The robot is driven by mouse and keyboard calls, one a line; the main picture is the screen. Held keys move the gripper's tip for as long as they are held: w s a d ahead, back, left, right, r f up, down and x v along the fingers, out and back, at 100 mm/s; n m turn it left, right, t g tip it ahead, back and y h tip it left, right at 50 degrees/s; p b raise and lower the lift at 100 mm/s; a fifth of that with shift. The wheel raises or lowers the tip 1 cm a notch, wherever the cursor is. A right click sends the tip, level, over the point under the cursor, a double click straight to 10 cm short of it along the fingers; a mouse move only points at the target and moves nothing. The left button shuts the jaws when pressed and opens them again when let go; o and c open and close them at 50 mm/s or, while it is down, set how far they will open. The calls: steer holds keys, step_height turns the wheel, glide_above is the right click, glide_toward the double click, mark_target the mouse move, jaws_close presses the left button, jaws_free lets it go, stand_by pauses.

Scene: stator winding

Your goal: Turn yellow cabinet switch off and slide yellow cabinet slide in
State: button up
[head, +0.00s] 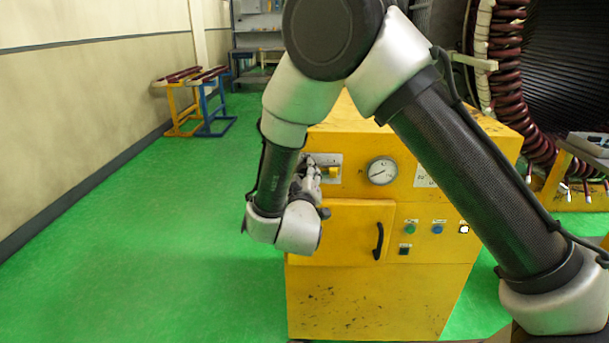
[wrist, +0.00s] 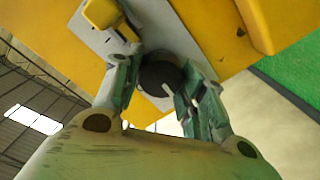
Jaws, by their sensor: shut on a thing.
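The yellow cabinet (head: 345,300) stands in front of me. A light metal plate on its upper front carries the yellow slide knob (head: 331,174), just right of my gripper (head: 311,168). The slide knob also shows at the top left of the wrist view (wrist: 102,13), clear of the fingers. In the wrist view my gripper (wrist: 160,77) is shut on a dark round switch knob (wrist: 158,76), one finger on each side. In the head view the switch is hidden behind my gripper. I cannot read which way the switch or the slide is set.
A round gauge (head: 382,170) sits right of the plate. Below are a door with a black handle (head: 378,241) and several push buttons (head: 437,228). A large stator with red coils (head: 505,80) stands behind right. The green floor at left is clear up to the trestles (head: 205,100).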

steer(key=shift+f+n, duration=0.1)
steer(key=shift+n, duration=0.6)
steer(key=o, duration=1)
steer(key=shift+s, duration=0.1)
steer(key=s, duration=1.2)
steer(key=shift+a, duration=0.2)
